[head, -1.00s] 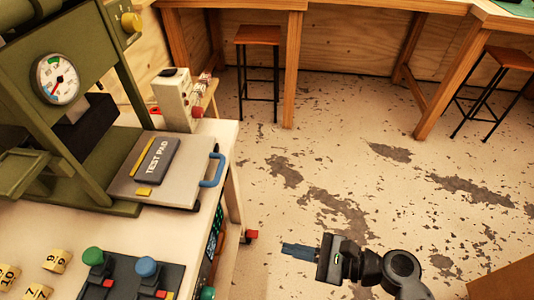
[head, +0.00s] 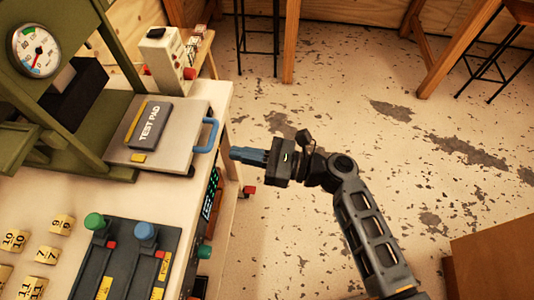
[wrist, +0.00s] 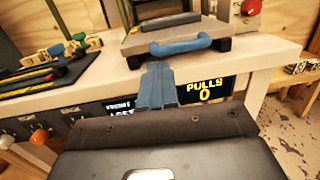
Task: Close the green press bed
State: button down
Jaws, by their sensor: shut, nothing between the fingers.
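The green press (head: 95,25) stands at the left of the white bench, with a round gauge on its frame. Its grey bed (head: 183,153) is slid out toward the bench edge and carries a dark pad marked TEST PAD (head: 151,125). The bed's blue handle (head: 208,136) faces right; it also shows in the wrist view (wrist: 182,44). My gripper (head: 236,154) is shut and empty, its blue fingers just right of the handle and apart from it in the head view. In the wrist view the fingertips (wrist: 158,68) point at the handle from just below it.
A control box with green and blue knobs (head: 146,233) and several yellow numbered blocks (head: 47,255) sit on the bench front. A grey box with a red knob (head: 165,62) stands behind the bed. A PULLS display (wrist: 204,90) is on the bench front. Open floor lies right.

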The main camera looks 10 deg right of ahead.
aim_at(195, 148)
jog(key=x, duration=0.3)
jog(key=shift+w+a, duration=0.15)
jog(key=shift+a, duration=0.15)
jog(key=x, duration=0.5)
jog(key=b+x, duration=0.1)
jog(key=x, duration=0.2)
jog(key=shift+s+a+f, duration=0.2)
jog(key=shift+s+f, duration=0.05)
jog(key=shift+d, duration=0.15)
